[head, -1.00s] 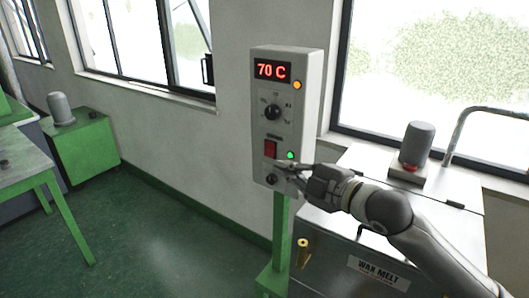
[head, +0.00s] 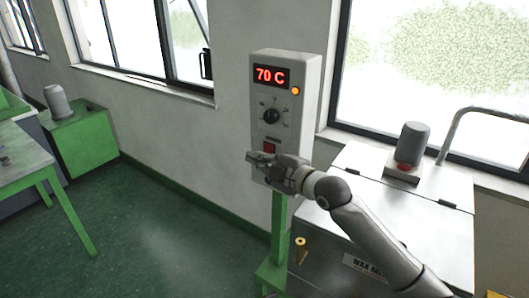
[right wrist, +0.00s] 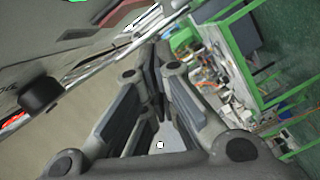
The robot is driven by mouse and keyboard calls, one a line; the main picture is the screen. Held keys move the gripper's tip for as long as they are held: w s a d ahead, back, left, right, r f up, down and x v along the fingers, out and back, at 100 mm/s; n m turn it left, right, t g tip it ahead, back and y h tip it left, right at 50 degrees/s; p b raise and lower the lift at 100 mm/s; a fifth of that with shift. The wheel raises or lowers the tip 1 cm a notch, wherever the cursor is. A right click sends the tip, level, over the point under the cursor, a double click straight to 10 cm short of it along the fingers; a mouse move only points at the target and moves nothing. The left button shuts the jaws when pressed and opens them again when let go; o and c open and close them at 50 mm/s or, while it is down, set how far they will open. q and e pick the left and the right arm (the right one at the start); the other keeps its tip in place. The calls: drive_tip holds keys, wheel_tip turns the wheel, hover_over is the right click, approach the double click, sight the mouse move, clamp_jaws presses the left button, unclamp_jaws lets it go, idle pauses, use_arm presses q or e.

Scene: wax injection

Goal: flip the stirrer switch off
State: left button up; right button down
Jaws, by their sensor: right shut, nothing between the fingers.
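The stirrer switch, a red rocker (head: 269,148), sits low on the front of the grey control box (head: 285,85). Its lower part is hidden by my right gripper (head: 252,157). My right gripper is shut and empty, and its fingertips lie across the panel just below the visible part of the switch, pointing left. I cannot tell whether they touch it. In the right wrist view, the fingers of the right gripper (right wrist: 157,50) meet close beside the panel. The green lamp right of the switch is hidden in the head view. My left gripper is not in view.
The box has a lit 70 C display (head: 271,76), an orange lamp (head: 295,91) and a black dial (head: 271,115). It stands on a green post (head: 279,230). The metal wax tank (head: 410,195) is at right. Green tables stand at left, with open floor between.

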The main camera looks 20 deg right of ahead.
sight(268, 151)
drive_tip(key=shift+w+d+f+p, duration=0.15)
drive_tip(key=shift+w+d+f, duration=0.15)
drive_tip(key=shift+d, duration=0.25)
drive_tip(key=shift+w+d+f+p, duration=0.2)
drive_tip(key=shift+w+d, duration=0.1)
drive_tip(key=shift+d, duration=0.2)
drive_tip(key=b, duration=0.1)
drive_tip(key=n+b, duration=0.1)
drive_tip(key=shift+w+d+f+t+b, duration=0.15)
drive_tip(key=shift+w+f+t+b, duration=0.05)
drive_tip(key=shift+f+t+b, duration=0.15)
